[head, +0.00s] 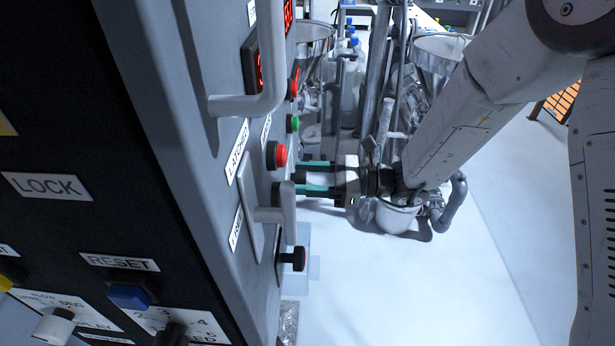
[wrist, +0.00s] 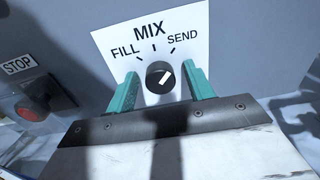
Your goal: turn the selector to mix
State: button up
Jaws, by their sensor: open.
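The selector (wrist: 160,77) is a round black knob with a white pointer mark on a white plate (wrist: 180,27) lettered FILL, MIX and SEND. In the wrist view its mark slants up and to the right, toward the SEND side. My gripper (wrist: 160,70) is open, with one teal finger to the left of the knob and one to the right. Gaps show between both fingers and the knob. In the head view my gripper (head: 302,176) points at the side of the grey cabinet, and the selector is hidden there.
A red STOP button (wrist: 28,112) is left of the plate. In the head view, a red button (head: 277,155), a green button (head: 293,123), a lever handle (head: 290,212) and a black knob (head: 294,259) stick out near my gripper. Steel hoppers (head: 437,60) stand behind; floor at right is clear.

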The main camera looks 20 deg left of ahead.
jog(key=c, duration=1)
jog(key=shift+o, duration=0.2)
jog(key=shift+n, duration=0.3)
jog(key=shift+f+n, duration=0.1)
jog(key=shift+n, duration=4)
jog(key=o, duration=1)
jog(key=shift+c, duration=0.2)
